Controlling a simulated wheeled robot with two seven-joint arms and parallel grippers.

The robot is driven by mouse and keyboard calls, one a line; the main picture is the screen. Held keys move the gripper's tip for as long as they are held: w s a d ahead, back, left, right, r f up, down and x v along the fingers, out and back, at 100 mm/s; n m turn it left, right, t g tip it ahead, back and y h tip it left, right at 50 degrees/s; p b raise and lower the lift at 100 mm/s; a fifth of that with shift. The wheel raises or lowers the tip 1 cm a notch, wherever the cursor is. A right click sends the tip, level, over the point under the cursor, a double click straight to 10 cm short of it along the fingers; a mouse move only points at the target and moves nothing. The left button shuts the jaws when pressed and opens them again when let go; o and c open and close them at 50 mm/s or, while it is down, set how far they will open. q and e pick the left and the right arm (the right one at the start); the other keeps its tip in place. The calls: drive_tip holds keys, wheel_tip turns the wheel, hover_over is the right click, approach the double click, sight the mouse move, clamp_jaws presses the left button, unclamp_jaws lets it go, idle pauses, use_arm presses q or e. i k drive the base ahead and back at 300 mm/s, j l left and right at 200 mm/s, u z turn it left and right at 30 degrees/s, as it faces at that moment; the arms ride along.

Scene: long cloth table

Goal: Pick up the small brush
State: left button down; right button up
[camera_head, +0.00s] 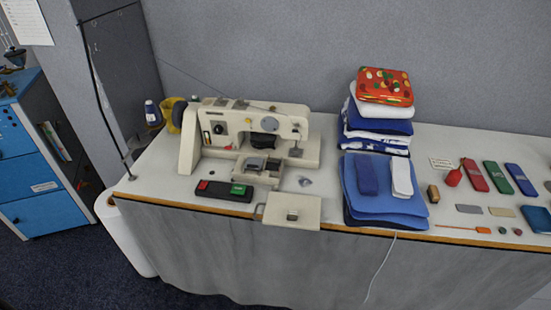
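A slender tool with an orange end (483,230) lies flat along the table's front edge at the right. It may be the small brush, but it is too small to be sure. A small brown block-like item (433,193) stands just right of the folded blue cloths and could also be a brush. Neither of my grippers is in view.
The long table (350,237) is draped in grey cloth. A cream sewing machine (255,130) stands at left, a stack of folded cloths (383,200) in the middle. Red (474,175), green (495,178) and blue (520,179) cases lie at right. A grey wall stands behind.

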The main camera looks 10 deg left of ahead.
sight(434, 196)
drive_tip(key=i+j, duration=0.15)
drive_tip(key=j, duration=0.25)
drive_tip(key=i+j+u, duration=0.1)
drive_tip(key=j, duration=0.35)
drive_tip(key=z, duration=1.25)
